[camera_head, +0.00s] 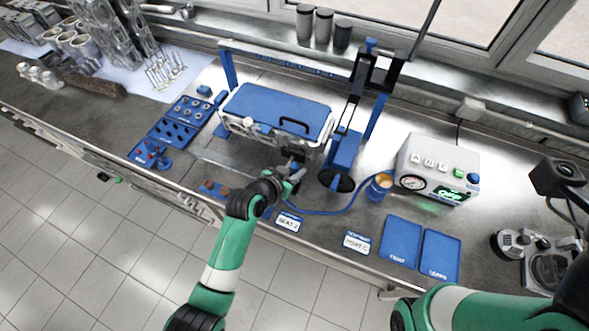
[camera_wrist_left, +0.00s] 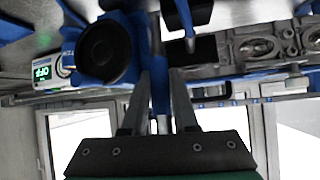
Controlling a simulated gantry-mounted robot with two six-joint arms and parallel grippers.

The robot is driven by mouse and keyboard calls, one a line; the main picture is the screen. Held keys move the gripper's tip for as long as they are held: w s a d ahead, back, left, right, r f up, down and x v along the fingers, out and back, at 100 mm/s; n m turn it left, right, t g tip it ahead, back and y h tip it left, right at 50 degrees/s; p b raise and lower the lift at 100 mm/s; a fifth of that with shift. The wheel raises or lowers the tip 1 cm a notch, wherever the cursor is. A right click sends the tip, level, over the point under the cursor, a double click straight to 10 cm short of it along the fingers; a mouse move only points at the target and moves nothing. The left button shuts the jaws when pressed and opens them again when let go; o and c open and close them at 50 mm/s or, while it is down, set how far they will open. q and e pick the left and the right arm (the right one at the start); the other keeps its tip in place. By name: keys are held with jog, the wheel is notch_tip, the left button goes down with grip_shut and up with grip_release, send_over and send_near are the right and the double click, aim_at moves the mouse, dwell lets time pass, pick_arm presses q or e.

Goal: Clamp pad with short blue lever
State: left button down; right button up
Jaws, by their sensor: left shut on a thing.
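My left gripper (camera_head: 294,174) reaches in from the front, at the front edge of the blue-topped engine fixture. In the left wrist view its two fingers (camera_wrist_left: 160,112) are shut on a narrow blue piece, which looks like the short blue lever (camera_wrist_left: 159,88). The round black pad (camera_wrist_left: 103,52) sits beside the fingers on a blue mount. In the head view the pad (camera_head: 336,182) is at the lower end of a blue arm, right of my gripper. The lever is mostly hidden by the gripper in the head view. My right gripper is out of view.
The engine block (camera_head: 275,108) with a blue cover stands behind my gripper. A grey tester (camera_head: 436,168) with buttons, gauge and green display stands at right, behind two blue trays (camera_head: 401,242). A blue hose (camera_head: 330,212) runs along the bench to a blue cup (camera_head: 378,186).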

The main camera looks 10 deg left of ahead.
pick_arm(q)
jog(key=c, duration=0.7)
grip_release()
jog(key=shift+s+a+r, duration=0.15)
jog(key=shift+s+r, duration=0.1)
jog(key=shift+r, duration=0.05)
jog(key=p+v, duration=1)
jog(key=v, duration=0.1)
jog(key=shift+f, duration=0.15)
